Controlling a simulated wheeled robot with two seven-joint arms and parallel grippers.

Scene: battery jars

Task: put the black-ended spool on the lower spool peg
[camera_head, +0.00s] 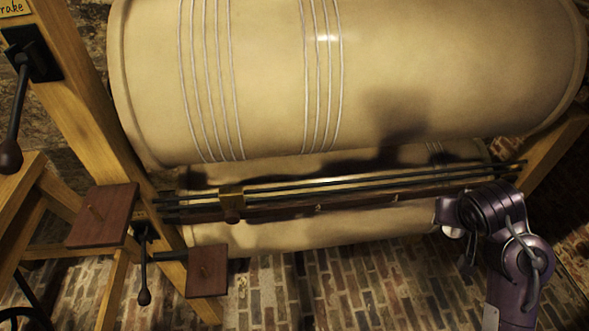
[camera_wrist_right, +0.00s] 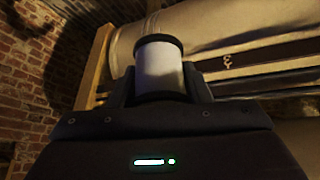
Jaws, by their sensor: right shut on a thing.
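My right gripper (camera_wrist_right: 160,82) is shut on a spool with black ends and white winding (camera_wrist_right: 160,62), seen between the two fingers in the right wrist view. In the head view my right gripper (camera_head: 449,214) is at the right, in front of the drum's lower rail; the spool there is mostly hidden or too small to make out. My left gripper is not in view.
A large cream drum (camera_head: 270,80) with white cord windings fills the top. A wooden frame (camera_head: 80,80) and dark handles (camera_head: 144,296) stand at left. The brick floor (camera_head: 330,290) shows below.

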